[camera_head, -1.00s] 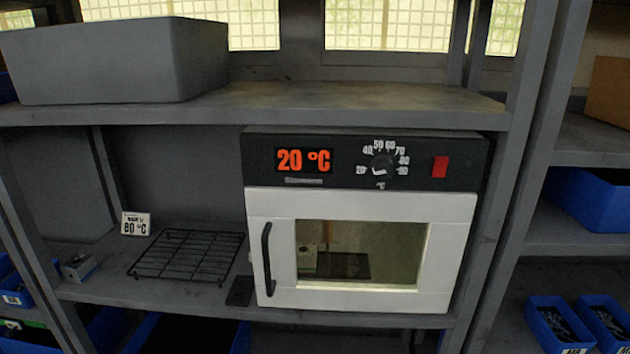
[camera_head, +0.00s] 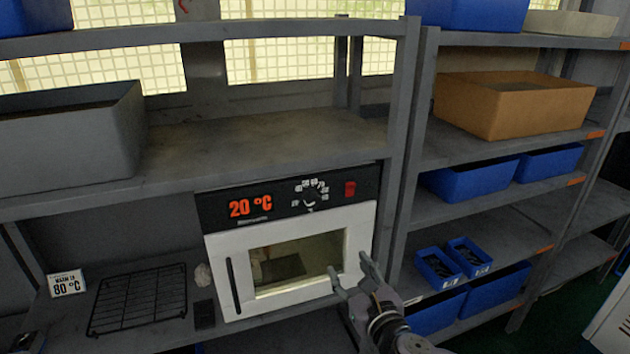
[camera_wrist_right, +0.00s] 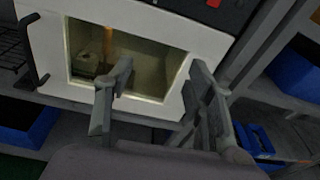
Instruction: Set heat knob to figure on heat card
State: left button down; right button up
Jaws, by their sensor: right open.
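The heat knob (camera_head: 310,195) is a dark round dial with white figures around it on the black top panel of the white oven (camera_head: 362,235). Its pointer is too small to read surely. The oven's display (camera_head: 250,206) reads 20 °C in orange. The heat card (camera_head: 67,283) stands on the shelf left of the oven and reads 80 °C. My right gripper (camera_head: 350,277) is open and empty in front of the oven door's lower right, below the knob. In the right wrist view its two fingers (camera_wrist_right: 165,100) are apart before the oven window. My left gripper is not in view.
A red switch (camera_head: 350,188) sits right of the knob. A wire rack (camera_head: 138,300) lies left of the oven. A shelf post (camera_head: 402,150) stands close to the oven's right. Blue bins (camera_head: 470,184) fill the right-hand shelves.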

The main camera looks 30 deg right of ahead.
notch_tip(320, 180, up, 7)
jog(key=s+a+n+t, duration=0.1)
jog(key=a+n, duration=0.1)
jog(key=a, duration=0.1)
pick_arm(q)
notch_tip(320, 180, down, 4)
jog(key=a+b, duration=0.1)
jog(key=b, duration=0.4)
pick_arm(e)
jog(key=p, duration=0.4)
send_near(314, 202)
jog(key=x, duration=0.8)
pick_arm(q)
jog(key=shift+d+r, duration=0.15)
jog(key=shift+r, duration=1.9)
pick_arm(e)
jog(key=shift+w+d+f+n+t+y, duration=0.1)
jog(key=shift+w+n+t+y, duration=0.05)
jog(key=shift+w, duration=0.25)
jog(key=shift+w+d+n+t+y, duration=0.1)
jog(key=shift+w+n+t+y, duration=0.05)
jog(key=shift+w, duration=0.25)
jog(key=c, duration=1.2)
jog(key=shift+o, duration=0.2)
